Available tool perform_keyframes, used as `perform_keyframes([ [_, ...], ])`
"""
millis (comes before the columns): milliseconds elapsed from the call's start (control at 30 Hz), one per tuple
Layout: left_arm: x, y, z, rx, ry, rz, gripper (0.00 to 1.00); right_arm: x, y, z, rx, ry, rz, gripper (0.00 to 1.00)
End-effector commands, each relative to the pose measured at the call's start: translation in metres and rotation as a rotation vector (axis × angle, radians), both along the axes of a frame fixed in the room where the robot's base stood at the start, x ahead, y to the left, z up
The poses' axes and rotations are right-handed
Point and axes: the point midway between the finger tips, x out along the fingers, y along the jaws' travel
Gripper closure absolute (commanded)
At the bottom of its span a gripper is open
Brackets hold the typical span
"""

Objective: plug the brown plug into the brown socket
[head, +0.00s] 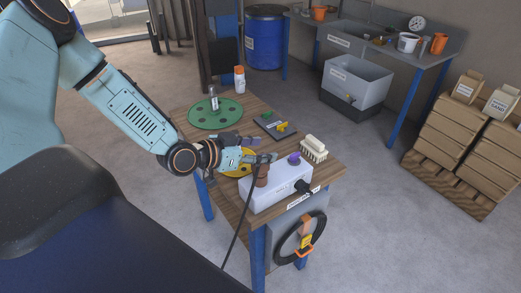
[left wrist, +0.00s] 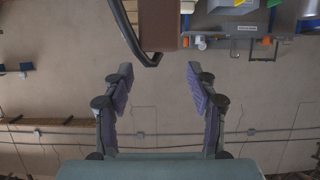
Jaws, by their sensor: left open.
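The brown socket cannot be made out; I cannot tell how deep the plug sits. A brown block, likely the plug (left wrist: 160,25), shows beyond the fingertips beside a black curved cable. My right gripper is not in view.
On the box are a purple part (head: 294,158) and a black connector (head: 303,186).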

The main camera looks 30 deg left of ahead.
Motion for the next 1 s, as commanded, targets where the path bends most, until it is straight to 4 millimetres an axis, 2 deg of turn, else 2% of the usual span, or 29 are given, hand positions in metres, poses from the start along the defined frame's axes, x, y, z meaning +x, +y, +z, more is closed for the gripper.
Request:
perform_keyframes([
  [33,0.001,-0.001,0.012,0.001,-0.004,-0.002,0.42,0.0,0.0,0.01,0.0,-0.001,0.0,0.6],
  [500,0.001,-0.001,0.055,0.001,-0.003,-0.002,0.42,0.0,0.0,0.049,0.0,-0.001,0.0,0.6],
  [1000,0.001,-0.001,0.058,0.002,-0.003,-0.003,0.42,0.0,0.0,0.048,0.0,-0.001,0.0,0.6],
])
